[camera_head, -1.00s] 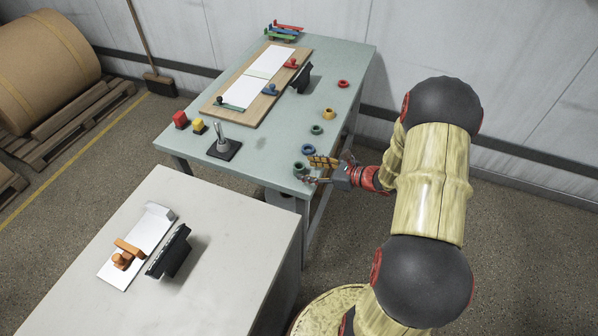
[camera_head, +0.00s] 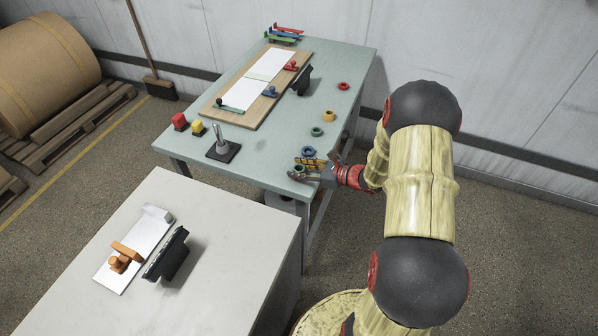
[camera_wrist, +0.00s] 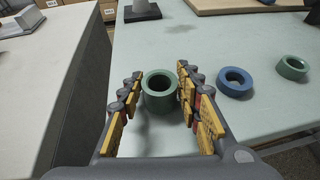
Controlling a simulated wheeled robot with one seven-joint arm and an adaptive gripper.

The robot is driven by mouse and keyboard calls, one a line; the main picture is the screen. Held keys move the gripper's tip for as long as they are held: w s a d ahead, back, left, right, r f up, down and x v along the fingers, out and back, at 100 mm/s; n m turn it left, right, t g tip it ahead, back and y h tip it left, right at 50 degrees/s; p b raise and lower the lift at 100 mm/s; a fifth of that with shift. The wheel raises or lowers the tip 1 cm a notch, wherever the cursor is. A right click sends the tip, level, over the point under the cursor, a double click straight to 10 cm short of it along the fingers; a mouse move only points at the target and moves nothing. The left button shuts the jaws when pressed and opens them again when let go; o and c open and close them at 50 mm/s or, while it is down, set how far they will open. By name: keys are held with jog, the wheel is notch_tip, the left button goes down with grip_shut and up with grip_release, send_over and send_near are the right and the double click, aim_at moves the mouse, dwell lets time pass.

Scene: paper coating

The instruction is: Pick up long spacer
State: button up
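The long spacer (camera_wrist: 159,92) is a green ring, taller than the other rings, standing upright near the table's front right corner. In the head view the spacer (camera_head: 299,168) is partly hidden by my gripper (camera_head: 308,169). In the wrist view my gripper (camera_wrist: 160,76) is open, with one yellow-padded finger on each side of the spacer. A gap shows on the left; the right fingertips look close to the ring, and I cannot tell whether they touch it.
A blue ring (camera_wrist: 235,82) and a shorter green ring (camera_wrist: 292,68) lie to the right in the wrist view. A yellow ring (camera_head: 329,114) and a red ring (camera_head: 344,86) lie farther back. A black-based stand (camera_head: 223,150) is to the left. A pale table (camera_head: 220,230) stands in front.

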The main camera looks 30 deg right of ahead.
jog(key=c, duration=0.6)
jog(key=shift+c, duration=0.7)
